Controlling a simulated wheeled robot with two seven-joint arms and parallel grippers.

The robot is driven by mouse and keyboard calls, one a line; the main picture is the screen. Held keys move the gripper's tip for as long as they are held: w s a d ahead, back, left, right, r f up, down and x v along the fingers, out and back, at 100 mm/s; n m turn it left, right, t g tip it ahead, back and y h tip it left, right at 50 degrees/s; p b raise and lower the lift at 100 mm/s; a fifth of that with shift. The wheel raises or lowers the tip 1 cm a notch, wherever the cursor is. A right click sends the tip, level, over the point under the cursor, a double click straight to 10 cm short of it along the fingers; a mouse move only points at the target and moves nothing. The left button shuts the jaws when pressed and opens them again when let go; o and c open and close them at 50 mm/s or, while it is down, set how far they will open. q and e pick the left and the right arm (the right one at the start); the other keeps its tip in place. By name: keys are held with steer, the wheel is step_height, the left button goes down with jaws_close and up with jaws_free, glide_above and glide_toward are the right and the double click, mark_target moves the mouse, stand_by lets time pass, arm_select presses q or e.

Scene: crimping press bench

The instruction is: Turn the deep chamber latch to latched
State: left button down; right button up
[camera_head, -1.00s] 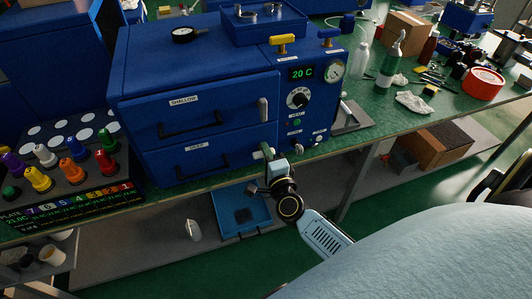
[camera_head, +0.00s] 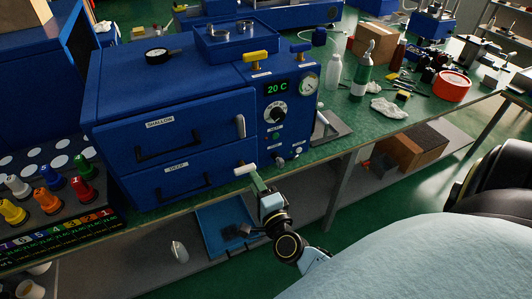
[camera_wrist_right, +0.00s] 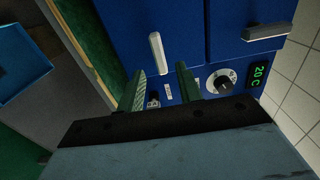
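The deep chamber latch (camera_head: 245,169) is a pale bar at the right of the lower, DEEP door (camera_head: 190,185). It lies about level in the head view; in the right wrist view, which is turned sideways, it is the pale bar (camera_wrist_right: 157,53) standing along the picture. My right gripper (camera_head: 257,182) is just below and right of this latch. In the right wrist view its two green fingers (camera_wrist_right: 160,75) are apart with nothing between them, and the latch is just beyond the tips. My left gripper is not in view.
The shallow latch (camera_head: 240,125) stands upright above. The dial (camera_head: 275,112) and the 20 C display (camera_head: 276,88) are on the panel to the right. Colored bottles stand in a rack (camera_head: 75,222) at left. A blue tray (camera_head: 226,228) is under the bench.

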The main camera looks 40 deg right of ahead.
steer(key=v, duration=0.7)
stand_by(0.3)
steer(key=s+a+f+n+g+y, duration=0.25)
steer(key=f+n, duration=0.25)
steer(key=f, duration=0.4)
steer(key=s+a+f+n+g+y, duration=0.1)
steer(key=s+f+n+g, duration=0.25)
steer(key=f, duration=0.55)
steer(key=s+a+f+n+g+y, duration=0.2)
steer(key=s+f+n, duration=0.3)
steer(key=f, duration=0.4)
steer(key=s+d+f+n+g, duration=0.2)
steer(key=s+f+n+g, duration=0.2)
steer(key=s+f, duration=0.3)
steer(key=s+d+f+n+g+h, duration=0.1)
steer(key=s+f+n+g, duration=0.3)
steer(key=s, duration=0.9)
step_height(320, 180, down, 3)
steer(key=shift+s+d+r+n, duration=0.15)
steer(key=shift+s+d+n, duration=0.15)
steer(key=shift+n, duration=0.65)
